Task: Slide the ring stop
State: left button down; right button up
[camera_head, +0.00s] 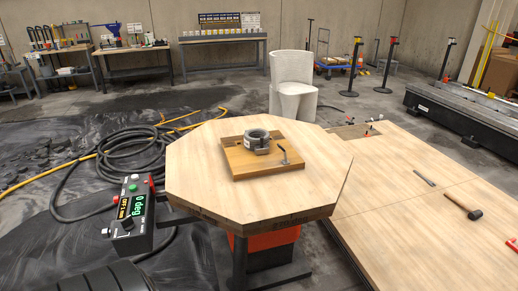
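A grey metal ring (257,136), which looks like the ring stop, sits on a square wooden board (240,167) on the octagonal wooden table (200,185). A darker collar or clamp with a small protruding part is around its base. A small grey key-like tool (285,156) stands on the board just right of the ring. Neither of my grippers shows in this view.
A long wooden platform (400,215) on the right bears a hammer (463,207) and a small tool (424,179). Black hoses (125,150) and a yellow cable lie on the floor at left. A pale concrete chair-like piece (293,85) stands behind the table.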

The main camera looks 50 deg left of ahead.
aim_at(262, 150)
jog(key=u, duration=1.45)
